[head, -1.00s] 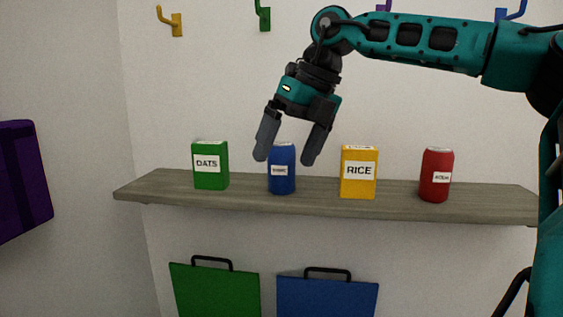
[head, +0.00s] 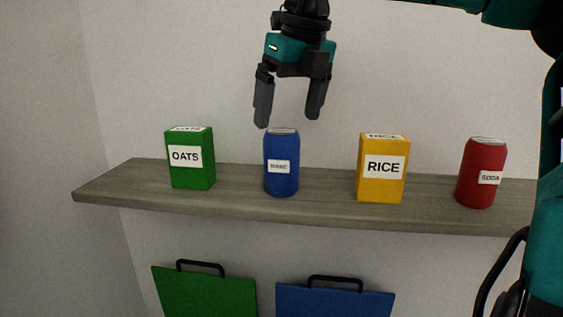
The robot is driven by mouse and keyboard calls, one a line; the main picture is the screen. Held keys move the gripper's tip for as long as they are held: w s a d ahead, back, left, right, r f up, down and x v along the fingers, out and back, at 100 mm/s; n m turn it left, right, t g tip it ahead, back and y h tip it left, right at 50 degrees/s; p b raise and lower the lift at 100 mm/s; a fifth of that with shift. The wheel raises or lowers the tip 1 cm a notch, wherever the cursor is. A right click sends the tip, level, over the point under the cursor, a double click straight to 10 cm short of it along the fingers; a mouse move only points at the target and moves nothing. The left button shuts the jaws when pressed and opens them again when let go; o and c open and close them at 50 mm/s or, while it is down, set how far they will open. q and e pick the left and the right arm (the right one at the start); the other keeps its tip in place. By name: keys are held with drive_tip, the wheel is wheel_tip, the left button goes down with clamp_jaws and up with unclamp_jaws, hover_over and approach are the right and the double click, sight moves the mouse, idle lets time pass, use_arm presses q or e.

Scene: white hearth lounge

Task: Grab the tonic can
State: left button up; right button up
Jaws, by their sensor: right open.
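The blue can (head: 281,172) stands upright on the grey wooden shelf (head: 325,206), between the green box and the yellow box. Its small white label is too blurred to read for certain, though it looks like "TONIC". My right gripper (head: 288,120) comes down from the top, open and empty. Its two fingers point down, with the tips just above the can's top in the picture and to either side of it. I see no contact with the can. My left gripper is not in view.
A green OATS box (head: 190,162) stands left of the blue can. A yellow RICE box (head: 382,172) and a red SODA can (head: 482,176) stand to its right. A green panel (head: 204,292) and a blue panel (head: 334,300) with black handles are below the shelf.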

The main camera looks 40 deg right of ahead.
sight(280, 155)
drive_tip(key=x, duration=0.9)
drive_tip(key=shift+w+f, duration=0.15)
drive_tip(key=shift+f, duration=0.15)
